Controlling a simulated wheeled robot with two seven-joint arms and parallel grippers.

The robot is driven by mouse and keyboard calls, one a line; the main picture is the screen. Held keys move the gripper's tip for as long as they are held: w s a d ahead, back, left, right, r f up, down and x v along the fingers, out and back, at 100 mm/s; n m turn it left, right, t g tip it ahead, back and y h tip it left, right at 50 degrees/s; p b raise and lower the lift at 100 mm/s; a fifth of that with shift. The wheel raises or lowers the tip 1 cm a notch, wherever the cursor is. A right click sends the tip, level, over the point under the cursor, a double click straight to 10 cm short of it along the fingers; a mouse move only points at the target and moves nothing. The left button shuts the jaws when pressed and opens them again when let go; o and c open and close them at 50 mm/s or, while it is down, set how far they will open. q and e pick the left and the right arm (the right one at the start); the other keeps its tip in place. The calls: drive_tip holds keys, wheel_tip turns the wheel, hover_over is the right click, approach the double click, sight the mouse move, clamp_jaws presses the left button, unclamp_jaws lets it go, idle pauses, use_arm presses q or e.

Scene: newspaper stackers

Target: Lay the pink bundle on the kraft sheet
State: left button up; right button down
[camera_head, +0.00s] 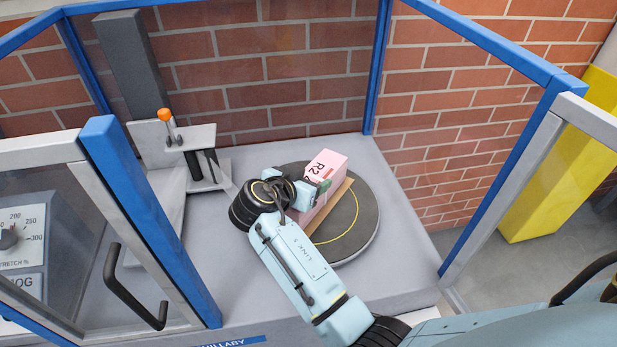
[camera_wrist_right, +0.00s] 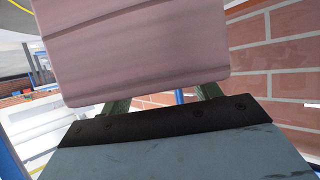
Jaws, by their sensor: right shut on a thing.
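The pink bundle (camera_head: 329,163), a block marked "R2", is over the turntable in the head view. The kraft sheet (camera_head: 334,212) shows as a tan strip along the bundle's lower right side; the rest is hidden by the bundle and my arm. My right gripper (camera_head: 322,188) is shut on the bundle at its near side. In the right wrist view the pink bundle (camera_wrist_right: 150,50) fills the top between the fingers. I cannot tell whether the bundle touches the sheet. My left gripper is not in view.
The round grey turntable (camera_head: 362,232) has a yellow ring and stands inside a blue-framed enclosure. A grey post (camera_head: 131,65) and a bracket with an orange knob (camera_head: 165,114) stand left. An open door with a dark handle (camera_head: 133,300) is nearer. A brick wall is behind.

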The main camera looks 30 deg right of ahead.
drive_tip(key=shift+f+b, duration=0.35)
drive_tip(key=shift+b, duration=0.15)
idle(0.4)
